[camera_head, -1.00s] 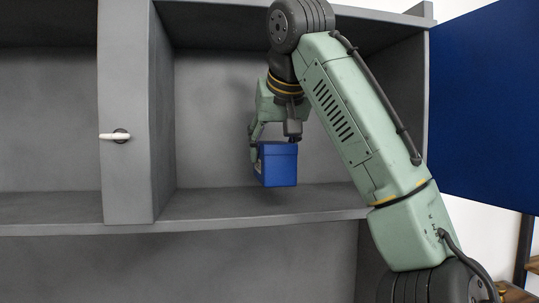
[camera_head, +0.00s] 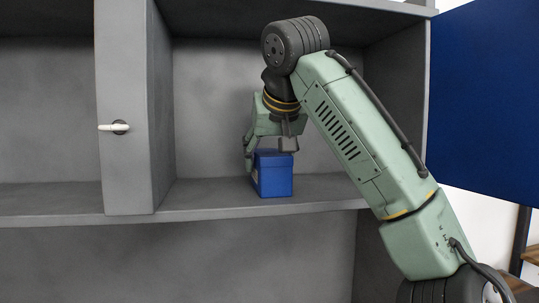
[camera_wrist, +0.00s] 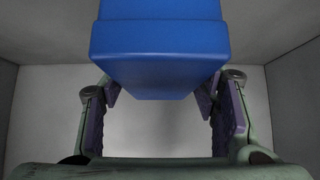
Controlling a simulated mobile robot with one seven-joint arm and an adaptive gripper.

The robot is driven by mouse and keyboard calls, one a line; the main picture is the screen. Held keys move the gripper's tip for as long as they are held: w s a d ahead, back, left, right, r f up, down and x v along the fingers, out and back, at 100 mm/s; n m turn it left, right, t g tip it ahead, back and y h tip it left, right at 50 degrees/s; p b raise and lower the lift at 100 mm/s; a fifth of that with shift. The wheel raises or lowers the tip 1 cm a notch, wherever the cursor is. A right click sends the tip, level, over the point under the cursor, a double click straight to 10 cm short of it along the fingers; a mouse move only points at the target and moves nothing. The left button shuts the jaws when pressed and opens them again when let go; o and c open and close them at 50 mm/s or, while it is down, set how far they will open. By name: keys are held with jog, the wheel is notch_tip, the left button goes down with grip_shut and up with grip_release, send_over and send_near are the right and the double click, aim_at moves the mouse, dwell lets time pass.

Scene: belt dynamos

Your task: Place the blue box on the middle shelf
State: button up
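The blue box (camera_head: 272,178) is upright on or just above the middle shelf (camera_head: 215,200), in the right-hand compartment. Its lower edge meets the shelf surface in the head view, and I see no clear gap. My gripper (camera_head: 270,150) reaches down to the box from above, with its fingers at the box's sides. In the wrist view the blue box (camera_wrist: 160,55) fills the upper middle, between the two fingers of my gripper (camera_wrist: 161,97).
A grey upright panel with a white handle (camera_head: 114,127) stands left of the compartment. A blue panel (camera_head: 487,105) is at the right. The shelf is bare to the left and right of the box.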

aim_at(276, 156)
jog(key=shift+o, duration=1.3)
jog(key=shift+r, duration=0.25)
jog(key=b+v, duration=0.1)
jog(key=v, duration=0.6)
jog(key=shift+s+r, duration=0.1)
jog(key=shift+s, duration=0.1)
jog(key=shift+s, duration=0.1)
